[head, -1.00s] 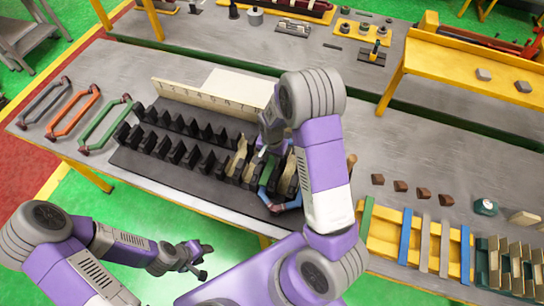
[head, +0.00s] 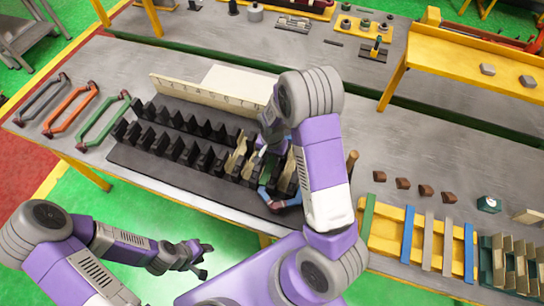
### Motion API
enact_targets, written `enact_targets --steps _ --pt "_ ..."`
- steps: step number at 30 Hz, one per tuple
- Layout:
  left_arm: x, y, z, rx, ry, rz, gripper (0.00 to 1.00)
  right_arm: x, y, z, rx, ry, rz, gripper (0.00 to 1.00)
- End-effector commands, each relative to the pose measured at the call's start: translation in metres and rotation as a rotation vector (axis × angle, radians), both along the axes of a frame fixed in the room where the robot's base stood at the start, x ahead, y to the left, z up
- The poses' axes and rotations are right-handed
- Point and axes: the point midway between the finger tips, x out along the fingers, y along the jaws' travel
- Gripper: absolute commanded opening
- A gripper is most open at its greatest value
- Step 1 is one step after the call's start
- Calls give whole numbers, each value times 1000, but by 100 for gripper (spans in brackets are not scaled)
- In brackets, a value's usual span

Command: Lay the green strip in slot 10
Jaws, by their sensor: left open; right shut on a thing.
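The black stator block (head: 190,195) lies on the table, with two rows of dark slot teeth. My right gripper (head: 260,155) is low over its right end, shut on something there. A dark green piece (head: 268,171) shows just below the fingers among the teeth, likely the held strip. My arm and the teeth hide most of it, and I cannot tell how deep it sits or which slot it is in. A blue and red coil (head: 283,201) is at the block's front right. My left gripper (head: 198,262) is open and empty, off the table's front edge.
Grey, orange and green coils (head: 103,122) lie left of the block. A pale marked board (head: 205,97) stands behind it. To the right are a yellow rack (head: 387,213) with coloured strips, including a green one, and several brown blocks (head: 424,190).

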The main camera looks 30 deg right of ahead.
Motion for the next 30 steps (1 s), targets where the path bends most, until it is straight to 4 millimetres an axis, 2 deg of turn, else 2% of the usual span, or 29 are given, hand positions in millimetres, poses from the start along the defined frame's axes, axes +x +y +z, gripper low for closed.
enact_targets --steps 30 --pt "0 0 -7 0 0 0 43 0 0 -8 0 0 0 0"
